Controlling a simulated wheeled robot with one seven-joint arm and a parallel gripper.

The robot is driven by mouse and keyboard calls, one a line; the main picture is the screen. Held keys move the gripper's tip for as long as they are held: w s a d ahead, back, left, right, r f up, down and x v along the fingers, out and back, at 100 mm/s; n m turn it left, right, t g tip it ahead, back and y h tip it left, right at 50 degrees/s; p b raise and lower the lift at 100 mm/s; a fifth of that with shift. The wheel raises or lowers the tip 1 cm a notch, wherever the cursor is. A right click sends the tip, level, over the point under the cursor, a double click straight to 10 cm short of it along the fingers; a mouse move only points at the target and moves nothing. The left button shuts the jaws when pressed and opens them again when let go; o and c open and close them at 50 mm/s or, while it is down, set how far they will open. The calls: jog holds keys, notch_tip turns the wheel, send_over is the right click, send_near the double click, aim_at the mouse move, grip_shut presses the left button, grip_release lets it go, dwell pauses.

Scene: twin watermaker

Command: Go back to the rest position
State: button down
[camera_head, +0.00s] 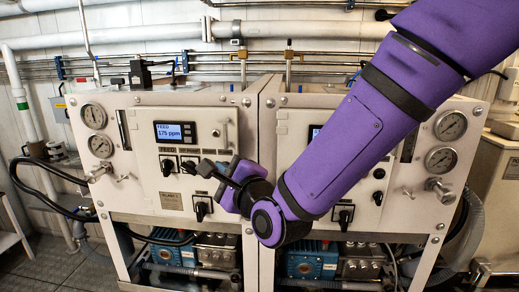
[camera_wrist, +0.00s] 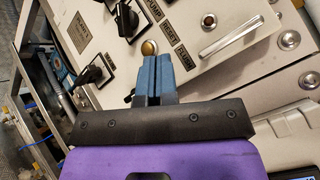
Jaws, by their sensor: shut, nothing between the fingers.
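My purple arm reaches in from the upper right in the head view. My gripper (camera_head: 199,169) is in front of the left watermaker panel (camera_head: 145,195), close to its row of black knobs below the display. In the wrist view my gripper (camera_wrist: 159,60) has its two blue fingers together with nothing between them. The fingertips appear beside a round brass-coloured button (camera_wrist: 149,47) on the panel; I cannot tell whether they touch it. Part of the right panel is hidden behind my arm.
The left display (camera_head: 175,132) reads FEED 175 ppm. Two gauges (camera_head: 97,131) sit at the left panel's edge, and two more (camera_head: 445,141) at the right. A metal handle (camera_wrist: 231,41) stands out near my fingers. Black hoses (camera_head: 45,180) hang at the left.

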jog(key=s+d+r+n+g+h, duration=0.15)
jog(key=d+n+h, duration=0.3)
jog(key=d, duration=0.65)
jog(key=d+r+n+g+h, duration=0.25)
jog(key=d+n, duration=0.25)
jog(key=d, duration=0.5)
jog(key=s+d+n+g+h, duration=0.4)
jog(key=s+d+n, duration=0.3)
jog(key=s+d, duration=1.1)
jog(key=shift+s+d+r+g+h, duration=0.2)
jog(key=shift+s+d+g+h, duration=0.15)
jog(key=shift+g, duration=0.35)
jog(key=shift+w+a, duration=0.1)
jog(key=shift+w, duration=0.05)
